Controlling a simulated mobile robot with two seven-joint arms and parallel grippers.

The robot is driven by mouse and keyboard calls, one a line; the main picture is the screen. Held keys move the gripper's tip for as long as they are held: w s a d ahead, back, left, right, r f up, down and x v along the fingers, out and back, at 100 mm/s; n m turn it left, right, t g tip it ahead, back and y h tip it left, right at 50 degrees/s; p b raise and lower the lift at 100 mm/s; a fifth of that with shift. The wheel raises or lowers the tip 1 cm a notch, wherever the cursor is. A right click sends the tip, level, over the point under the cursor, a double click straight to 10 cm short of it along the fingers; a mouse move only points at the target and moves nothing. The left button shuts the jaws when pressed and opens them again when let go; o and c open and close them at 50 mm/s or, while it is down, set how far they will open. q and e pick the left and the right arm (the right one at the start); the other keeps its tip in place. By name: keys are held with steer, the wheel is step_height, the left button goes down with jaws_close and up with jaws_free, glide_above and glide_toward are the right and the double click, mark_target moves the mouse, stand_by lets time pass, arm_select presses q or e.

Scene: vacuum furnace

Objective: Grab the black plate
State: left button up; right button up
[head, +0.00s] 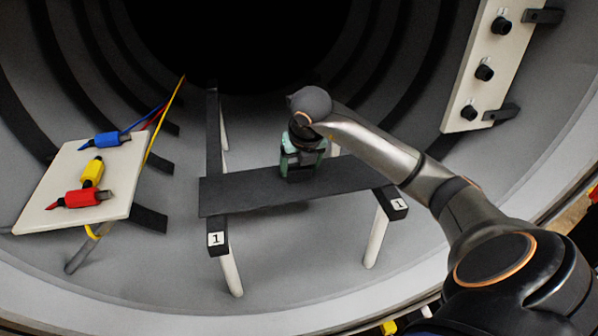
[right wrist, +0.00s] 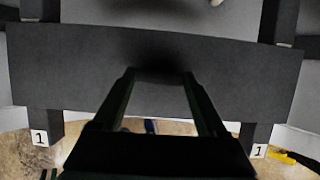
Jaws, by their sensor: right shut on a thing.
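The black plate (head: 245,190) is a flat dark slab lying across two dark rails with end blocks marked "1", inside the round furnace chamber. In the right wrist view the plate (right wrist: 60,70) fills the upper part, spanning both rails. My right gripper (head: 300,178) points down onto the middle of the plate, and its fingers (right wrist: 160,74) are shut on it. The fingers and their shadow hide the exact place of contact. The plate looks level and at rail height; I cannot tell any gap beneath it.
A white panel (head: 55,205) with blue, yellow and red connectors stands left. A white panel (head: 470,85) with black knobs is on the right wall. The left rail (head: 213,130) runs back into the dark chamber. White legs (head: 376,237) hold the rails.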

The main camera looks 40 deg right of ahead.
jaws_close()
steer(key=shift+w+r, duration=0.1)
steer(key=shift+r, duration=0.05)
stand_by(0.4)
steer(key=shift+r, duration=0.15)
